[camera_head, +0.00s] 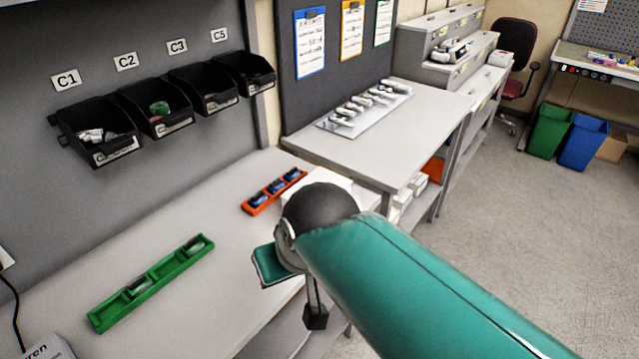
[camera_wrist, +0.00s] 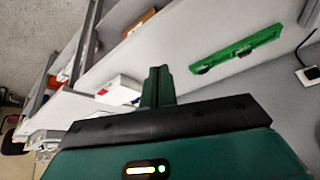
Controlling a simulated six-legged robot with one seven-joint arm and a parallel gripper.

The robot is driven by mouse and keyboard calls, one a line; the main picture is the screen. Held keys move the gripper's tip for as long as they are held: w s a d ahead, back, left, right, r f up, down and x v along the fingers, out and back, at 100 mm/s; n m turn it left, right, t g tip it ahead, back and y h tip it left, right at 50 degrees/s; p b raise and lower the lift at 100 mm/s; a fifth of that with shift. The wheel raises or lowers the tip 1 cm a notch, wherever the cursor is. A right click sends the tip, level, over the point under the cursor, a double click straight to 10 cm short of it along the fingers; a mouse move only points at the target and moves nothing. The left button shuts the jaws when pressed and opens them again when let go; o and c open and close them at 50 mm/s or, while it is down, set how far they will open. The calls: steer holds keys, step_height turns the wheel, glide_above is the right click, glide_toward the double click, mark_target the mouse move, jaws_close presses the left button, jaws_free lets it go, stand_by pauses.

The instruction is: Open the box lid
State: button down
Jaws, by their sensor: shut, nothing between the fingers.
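A white box (camera_head: 322,182) sits near the table's edge, beside the orange tray, partly hidden behind my arm in the head view. A white box with a red patch also shows in the wrist view (camera_wrist: 122,86), left of my gripper's fingers; its top looks closed. My gripper (camera_wrist: 158,78) has its green fingers together, with nothing between them. It is apart from the box in the wrist view. In the head view my arm hides much of the area around the box, and the fingers are not clear there.
An orange tray (camera_head: 273,191) with blue items and a green tray (camera_head: 152,281) lie on the table (camera_head: 190,235). Black bins (camera_head: 97,131) hang on the wall behind. A second table (camera_head: 430,105) holds a panel of several devices. Open floor (camera_head: 500,240) lies right.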

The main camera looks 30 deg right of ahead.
steer(key=w+d+f+m+y, duration=0.7)
steer(key=w+d+m, duration=0.35)
steer(key=m, duration=0.65)
steer(key=d+f+m+t+h, duration=0.1)
steer(key=d+f+m+t, duration=0.25)
steer(key=d+m, duration=0.5)
steer(key=d+f+m+t+h, duration=0.15)
steer(key=d+m+t, duration=0.35)
steer(key=d, duration=0.6)
steer(key=shift+m+g, duration=0.25)
steer(key=shift+g, duration=0.1)
steer(key=x, duration=1)
steer(key=shift+w+d+f, duration=0.15)
steer(key=shift+w+f, duration=0.05)
steer(key=shift+f, duration=0.15)
steer(key=shift+r, duration=0.15)
